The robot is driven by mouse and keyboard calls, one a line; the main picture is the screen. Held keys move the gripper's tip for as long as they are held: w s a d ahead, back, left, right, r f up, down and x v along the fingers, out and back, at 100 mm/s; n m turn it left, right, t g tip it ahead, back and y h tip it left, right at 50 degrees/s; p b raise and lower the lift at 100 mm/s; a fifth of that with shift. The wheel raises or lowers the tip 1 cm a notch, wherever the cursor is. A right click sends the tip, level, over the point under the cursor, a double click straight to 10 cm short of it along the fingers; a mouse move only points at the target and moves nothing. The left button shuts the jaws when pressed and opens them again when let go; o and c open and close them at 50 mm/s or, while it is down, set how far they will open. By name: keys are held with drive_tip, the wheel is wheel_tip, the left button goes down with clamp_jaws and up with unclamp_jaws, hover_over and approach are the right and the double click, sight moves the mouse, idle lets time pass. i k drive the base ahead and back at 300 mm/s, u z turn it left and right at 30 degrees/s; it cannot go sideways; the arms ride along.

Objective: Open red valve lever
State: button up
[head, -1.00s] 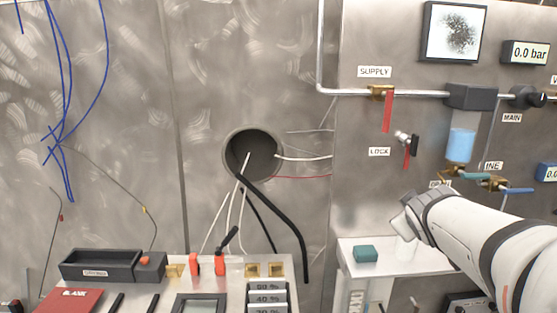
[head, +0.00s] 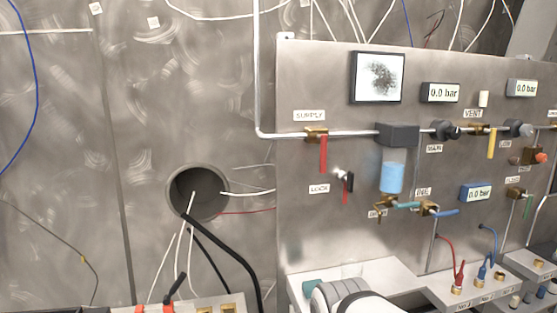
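The red valve lever (head: 323,154) hangs straight down from a brass valve (head: 316,133) under the SUPPLY label (head: 310,116), on the pipe at the panel's left side. A lock (head: 344,178) with a small red tag hangs on the panel just below and to the right of the lever, beside the LOCK label. It looks apart from the lever. Part of my white arm shows at the bottom edge, below the lever. My gripper is not in view.
A clear filter bowl with blue liquid (head: 392,177) sits right of the lever. A white shelf (head: 390,275) juts out below. The display (head: 443,92) reads 0.0 bar.

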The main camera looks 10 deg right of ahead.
sight(323, 138)
drive_tip(key=z, duration=0.7)
drive_tip(key=k, duration=0.85)
drive_tip(key=u, duration=0.65)
drive_tip(key=i, duration=1)
